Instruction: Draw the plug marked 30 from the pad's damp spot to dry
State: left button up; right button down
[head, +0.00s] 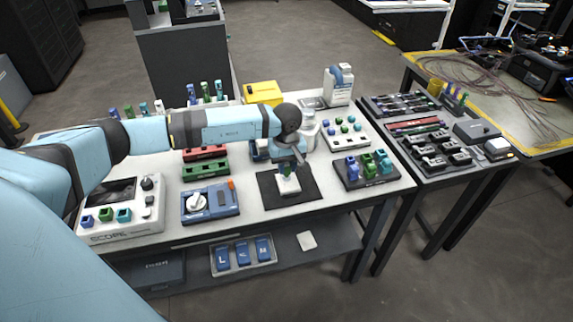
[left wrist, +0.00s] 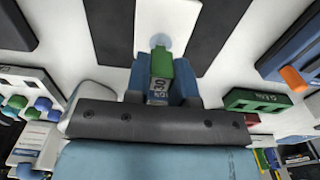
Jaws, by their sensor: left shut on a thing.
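My left gripper (head: 286,163) is over the white pad (head: 289,185), which lies on a dark mat (head: 268,203). In the left wrist view, the gripper (left wrist: 162,86) is shut on a green plug (left wrist: 161,64) with a white label that seems to read 30. The plug's end points at the pad (left wrist: 178,15) and lies at the edge of a pale blue damp spot (left wrist: 162,40). I cannot tell whether it touches the pad. The gripper partly hides the plug in the head view. My right gripper is not in view.
A blue device with a white knob (head: 197,201) stands left of the mat. A dark rack of coloured plugs (head: 367,182) stands to its right. A grey table (head: 432,160) with black parts adjoins on the right.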

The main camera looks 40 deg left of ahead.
pick_arm(q)
jog(key=shift+s+d, duration=1.45)
jog(key=shift+d, duration=0.25)
dwell(0.7)
jog(key=shift+r+p, duration=1.05)
jog(key=shift+r, duration=1.2)
